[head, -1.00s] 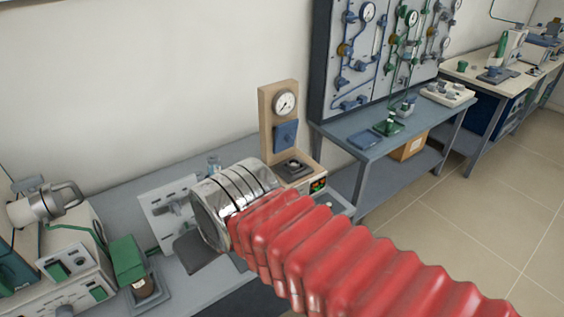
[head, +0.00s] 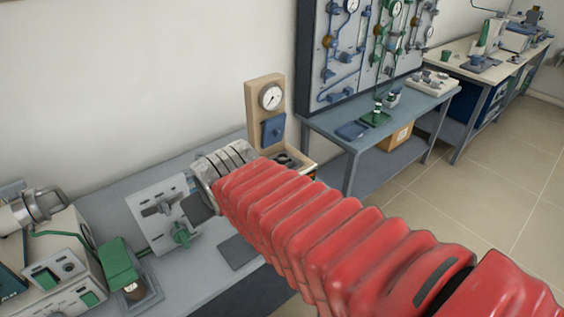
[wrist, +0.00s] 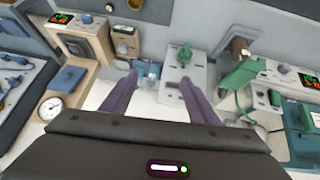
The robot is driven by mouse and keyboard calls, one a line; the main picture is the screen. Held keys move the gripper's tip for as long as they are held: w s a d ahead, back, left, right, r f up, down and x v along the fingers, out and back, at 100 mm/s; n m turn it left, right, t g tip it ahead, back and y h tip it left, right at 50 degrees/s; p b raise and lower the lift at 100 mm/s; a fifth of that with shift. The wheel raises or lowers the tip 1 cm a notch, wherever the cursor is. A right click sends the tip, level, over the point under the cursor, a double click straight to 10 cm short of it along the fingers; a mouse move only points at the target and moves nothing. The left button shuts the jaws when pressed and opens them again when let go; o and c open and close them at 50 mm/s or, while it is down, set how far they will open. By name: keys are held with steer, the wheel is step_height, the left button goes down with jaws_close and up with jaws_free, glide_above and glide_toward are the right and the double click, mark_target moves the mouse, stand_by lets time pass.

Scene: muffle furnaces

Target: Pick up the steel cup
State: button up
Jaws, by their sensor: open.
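I cannot make out the steel cup for certain in either view. My gripper (wrist: 160,98) shows in the wrist view as two purple fingers, wide apart with nothing held between them. Beyond the fingers are a small pale-blue glassy object (wrist: 149,72) and a white panel with a green knob (wrist: 184,58).
The grey bench (head: 205,262) carries the white panel, a gauge on a wooden stand (head: 270,98), a green block (head: 121,262) and a cream instrument (head: 62,270) at left. A blue-grey table (head: 365,148) stands behind, with floor at right.

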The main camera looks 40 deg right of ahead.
steer(key=w+d+f+t+h, duration=0.1)
steer(key=w+d+f, duration=0.15)
steer(key=d, duration=0.55)
steer(key=w+d+f+t+h, duration=0.1)
steer(key=w+d+f, duration=0.1)
steer(key=w+d, duration=0.35)
steer(key=w+d+f+t+h, duration=0.1)
steer(key=d+f, duration=0.2)
steer(key=d, duration=0.6)
steer(key=s+d+f+m+t, duration=0.2)
steer(key=s+d+f+t, duration=0.3)
steer(key=s+d+f, duration=0.2)
steer(key=d+f, duration=0.1)
steer(key=d, duration=0.1)
steer(key=shift+d+f+t, duration=0.3)
steer(key=shift+d, duration=0.05)
glide_toward(283, 160)
steer(key=x, duration=0.3)
steer(key=shift+w+d, duration=0.3)
